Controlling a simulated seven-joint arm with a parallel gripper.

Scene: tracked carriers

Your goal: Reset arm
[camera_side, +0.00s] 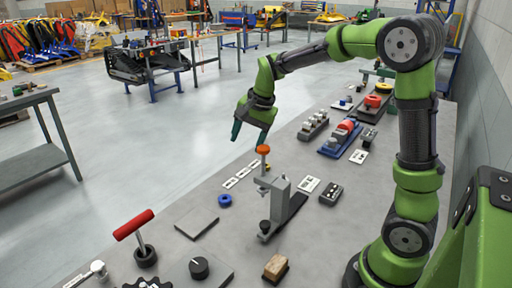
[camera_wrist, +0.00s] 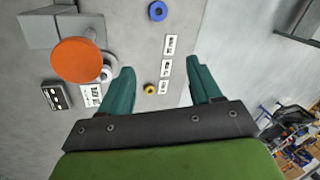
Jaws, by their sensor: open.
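My gripper (camera_side: 236,131) hangs at the end of my green arm, above the far-left edge of the grey bench (camera_side: 233,252) in the side view. In the wrist view my gripper (camera_wrist: 163,88) shows two teal fingers set apart with nothing between them. The closest thing to it is a grey stand (camera_side: 280,194) with an orange knob (camera_side: 263,149) on top, just below and right of it in the side view. The orange knob also shows in the wrist view (camera_wrist: 78,60), left of the fingers and apart from them.
A blue ring (camera_side: 225,200), a flat grey plate (camera_side: 197,223), a red-handled tool (camera_side: 133,225) and a black knob (camera_side: 199,267) lie on the near bench. A red and blue device (camera_side: 341,138) stands further back. Open floor (camera_side: 150,140) lies left of the bench.

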